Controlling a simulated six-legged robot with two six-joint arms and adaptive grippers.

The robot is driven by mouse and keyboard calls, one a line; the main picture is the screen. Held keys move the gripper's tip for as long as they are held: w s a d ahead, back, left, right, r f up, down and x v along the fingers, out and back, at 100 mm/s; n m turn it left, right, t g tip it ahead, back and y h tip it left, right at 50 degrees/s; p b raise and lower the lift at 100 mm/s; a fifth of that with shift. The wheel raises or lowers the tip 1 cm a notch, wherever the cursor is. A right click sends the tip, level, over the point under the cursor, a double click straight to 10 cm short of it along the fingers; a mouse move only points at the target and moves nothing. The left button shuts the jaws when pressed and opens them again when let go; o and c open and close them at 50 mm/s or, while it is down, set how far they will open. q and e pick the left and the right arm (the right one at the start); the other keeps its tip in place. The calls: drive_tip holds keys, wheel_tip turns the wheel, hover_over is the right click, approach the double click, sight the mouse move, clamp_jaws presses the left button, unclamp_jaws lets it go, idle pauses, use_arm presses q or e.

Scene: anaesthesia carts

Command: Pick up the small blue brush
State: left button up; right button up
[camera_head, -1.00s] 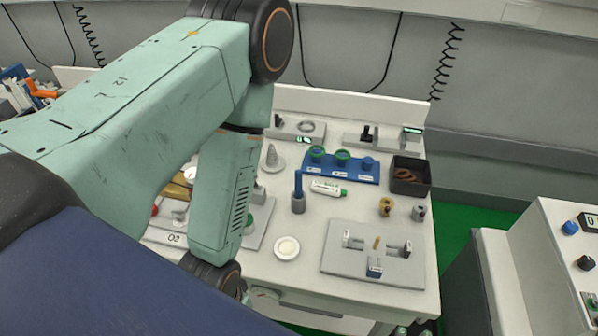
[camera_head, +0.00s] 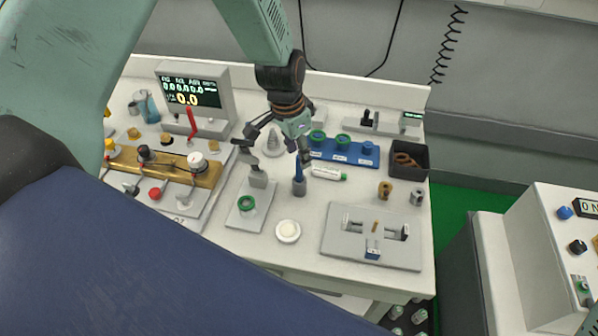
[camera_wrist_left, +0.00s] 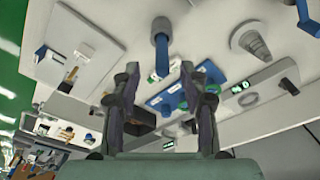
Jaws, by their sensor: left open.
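The small blue brush (camera_head: 298,169) stands upright in a grey cup-like holder (camera_head: 299,187) near the middle of the white table. My left gripper (camera_head: 272,153) is open and empty, above the table. In the head view its right finger overlaps the top of the brush; I cannot tell whether they touch. In the left wrist view the brush (camera_wrist_left: 162,57) and its holder (camera_wrist_left: 161,27) lie ahead, roughly centred between the two spread fingers (camera_wrist_left: 160,74). My right gripper is not in view.
A white tube (camera_head: 328,173) lies right of the brush, before a blue rack (camera_head: 345,158) of green-ringed items. A white round dish (camera_head: 288,231) is in front. A grey fixture plate (camera_head: 340,250) is front right.

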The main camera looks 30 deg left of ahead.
sight(299, 175)
use_arm(q)
drive_tip(key=shift+w+d+f, duration=0.1)
drive_tip(key=shift+w+f, duration=0.1)
drive_tip(key=shift+f, duration=0.75)
drive_tip(key=f, duration=0.4)
drive_tip(key=shift+w+p, duration=0.35)
drive_tip(key=shift+p, duration=0.05)
drive_tip(key=shift+w+d+f, duration=0.1)
drive_tip(key=shift+f, duration=0.25)
drive_tip(key=c, duration=0.6)
clamp_jaws()
